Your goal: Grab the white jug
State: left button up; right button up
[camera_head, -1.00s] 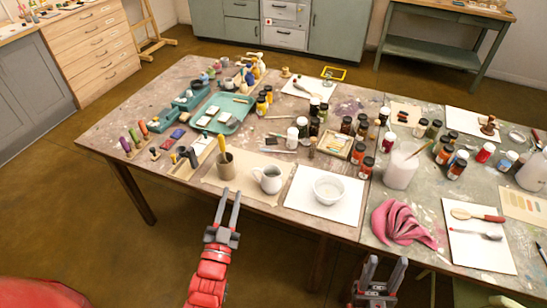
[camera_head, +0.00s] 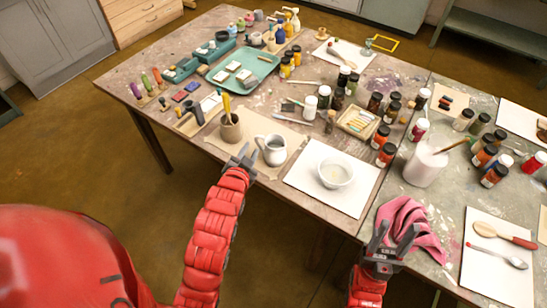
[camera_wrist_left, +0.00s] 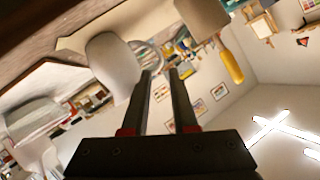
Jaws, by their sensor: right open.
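The white jug (camera_head: 275,151) stands upright on a beige sheet near the table's front edge, its handle to the left. My left gripper (camera_head: 248,154) is open just left of the jug, close to the handle. In the left wrist view, the two fingers (camera_wrist_left: 160,74) are apart and empty, with the jug (camera_wrist_left: 112,72) at left and its handle (camera_wrist_left: 148,54) just beyond the fingertips. I cannot tell whether they touch it. My right gripper (camera_head: 393,234) is open in front of the pink cloth (camera_head: 418,222).
A brown cup (camera_head: 231,130) with a yellow-handled tool stands close left of the jug. A white bowl (camera_head: 335,173) sits on white paper to the right. Paint bottles (camera_head: 376,102) and a teal tray (camera_head: 240,72) lie farther back.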

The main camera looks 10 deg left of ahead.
aim_at(256, 138)
pick_arm(q)
jog(key=shift+p+x, duration=0.55)
jog(key=shift+x, duration=0.7)
jog(key=shift+p+x, duration=0.5)
jog(key=shift+x, duration=2.1)
jog(key=shift+w+a+f, duration=0.1)
jog(key=shift+w+f, duration=0.05)
jog(key=shift+w, duration=0.3)
grip_shut()
